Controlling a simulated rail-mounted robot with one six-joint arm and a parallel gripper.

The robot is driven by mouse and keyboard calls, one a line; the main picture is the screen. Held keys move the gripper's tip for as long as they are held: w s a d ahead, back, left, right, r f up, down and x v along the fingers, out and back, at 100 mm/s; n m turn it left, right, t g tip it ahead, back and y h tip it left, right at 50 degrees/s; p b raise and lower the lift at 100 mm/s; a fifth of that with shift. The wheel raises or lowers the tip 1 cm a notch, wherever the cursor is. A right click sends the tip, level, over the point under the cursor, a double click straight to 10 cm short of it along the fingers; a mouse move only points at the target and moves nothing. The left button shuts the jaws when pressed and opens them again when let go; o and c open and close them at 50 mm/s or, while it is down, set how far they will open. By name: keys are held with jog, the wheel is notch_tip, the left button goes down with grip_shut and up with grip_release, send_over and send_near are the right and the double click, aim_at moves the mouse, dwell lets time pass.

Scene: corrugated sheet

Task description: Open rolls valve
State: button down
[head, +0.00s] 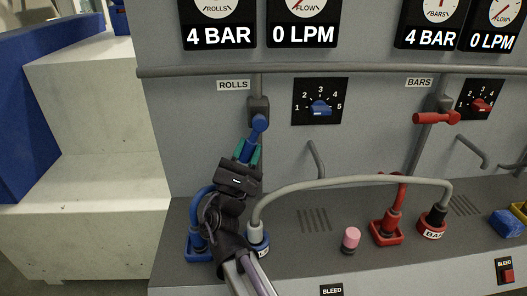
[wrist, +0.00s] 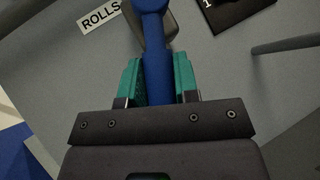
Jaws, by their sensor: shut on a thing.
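The rolls valve has a blue handle (head: 258,124) under the ROLLS label (head: 233,85). In the head view the handle hangs down and slightly left from its dark mount (head: 259,107). My gripper (head: 248,153) is shut on the lower part of the handle, with its teal fingers on either side. In the wrist view the blue handle (wrist: 155,50) runs between the teal fingers of my gripper (wrist: 159,82). The handle's lower end is hidden by the gripper. The gauges above read 4 BAR (head: 218,36) and 0 LPM (head: 304,34).
A blue dial (head: 320,108) sits right of the valve. A red bars valve handle (head: 437,118) lies sideways further right. A grey hose (head: 350,181) arches close to my gripper's right, above blue and red connectors. A pink-topped knob (head: 351,238) stands on the ledge.

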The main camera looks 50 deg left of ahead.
aim_at(245, 157)
dwell(0.4)
jog(key=c, duration=0.9)
grip_release()
jog(key=shift+o, duration=0.2)
jog(key=b+v, duration=0.4)
jog(key=v, duration=0.3)
jog(key=shift+w+f+b, duration=0.15)
jog(key=shift+f+b, duration=0.05)
jog(key=shift+b, duration=0.15)
jog(key=shift+s+d+f, duration=0.1)
jog(key=shift+s+d, duration=0.05)
jog(key=shift+s, duration=0.1)
jog(key=shift+c, duration=0.4)
